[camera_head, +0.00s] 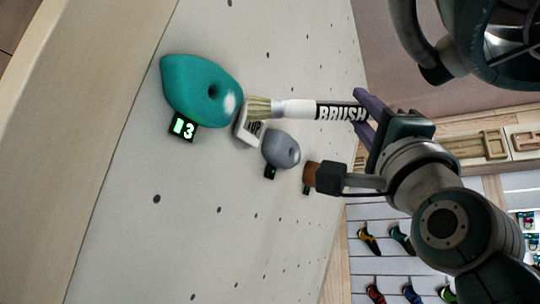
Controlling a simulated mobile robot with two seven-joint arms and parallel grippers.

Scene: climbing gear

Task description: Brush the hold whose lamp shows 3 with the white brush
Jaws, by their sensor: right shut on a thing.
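A teal hold (190,86) is fixed on the grey climbing wall, with a pale chalky patch on its right side. The lamp (184,128) below it shows a green 3. My right gripper (368,108) comes in from the right and is shut on the white brush (295,110). The brush has a black label reading BRUSH, and its tan bristles point left. The bristle tips are close to the chalky patch; I cannot tell whether they touch it. My left gripper is not in view.
A grey hold (281,150) with a small lamp (270,172) sits right of the teal one. A white labelled block (249,130) shows between them. A brown hold (309,174) is partly behind my arm. Climbing shoes (385,240) hang on a rack at lower right.

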